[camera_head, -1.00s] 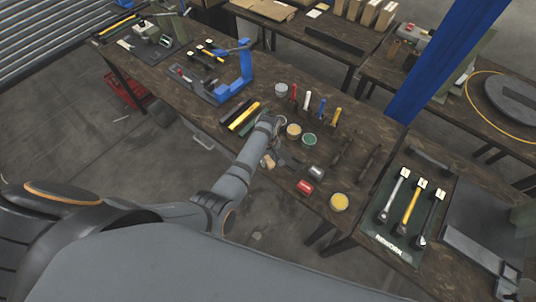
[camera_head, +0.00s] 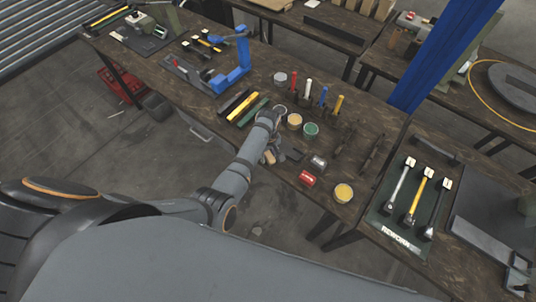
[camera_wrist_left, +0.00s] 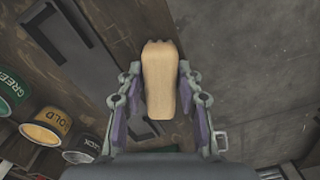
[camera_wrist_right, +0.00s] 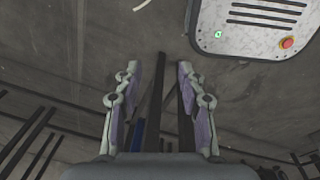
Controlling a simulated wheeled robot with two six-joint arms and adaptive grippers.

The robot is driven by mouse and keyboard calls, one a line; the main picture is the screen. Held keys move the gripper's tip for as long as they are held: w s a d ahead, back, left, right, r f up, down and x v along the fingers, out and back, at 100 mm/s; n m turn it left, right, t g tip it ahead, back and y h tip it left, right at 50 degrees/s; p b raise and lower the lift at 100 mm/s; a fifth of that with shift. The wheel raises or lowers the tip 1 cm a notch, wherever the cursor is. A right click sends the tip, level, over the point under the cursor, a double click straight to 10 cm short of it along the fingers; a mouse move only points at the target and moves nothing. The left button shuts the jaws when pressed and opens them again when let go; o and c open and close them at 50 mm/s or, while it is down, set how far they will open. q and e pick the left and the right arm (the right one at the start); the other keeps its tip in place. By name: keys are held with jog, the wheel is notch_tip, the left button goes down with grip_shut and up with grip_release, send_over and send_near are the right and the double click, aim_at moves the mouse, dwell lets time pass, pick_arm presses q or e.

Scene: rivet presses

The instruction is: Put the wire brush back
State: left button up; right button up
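A pale wooden piece, which looks like the wire brush's handle (camera_wrist_left: 160,80), stands between the fingers of my left gripper (camera_wrist_left: 160,88) in the left wrist view, close against both. Bristles cannot be made out. In the head view the wooden piece (camera_head: 269,157) shows small beside my left gripper, at the bench's front edge, with my forearm hiding part of that spot. My right gripper (camera_wrist_right: 159,80) is empty, with its fingers apart above the floor in the right wrist view. It does not show in the head view.
Upright coloured-handled tools (camera_head: 322,98) stand behind. A blue press (camera_head: 240,65) is at left, a rework mat (camera_head: 385,228) at right.

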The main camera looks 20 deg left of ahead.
aim_at(268, 153)
pick_arm(q)
jog(key=shift+o, duration=0.9)
jog(key=shift+r, duration=0.25)
notch_tip(268, 153, up, 7)
jog(key=p, duration=0.7)
notch_tip(268, 153, up, 5)
jog(key=shift+p, duration=0.45)
pick_arm(e)
notch_tip(268, 153, up, 8)
jog(key=w, duration=0.1)
jog(key=shift+d, duration=0.25)
jog(key=shift+a, duration=0.2)
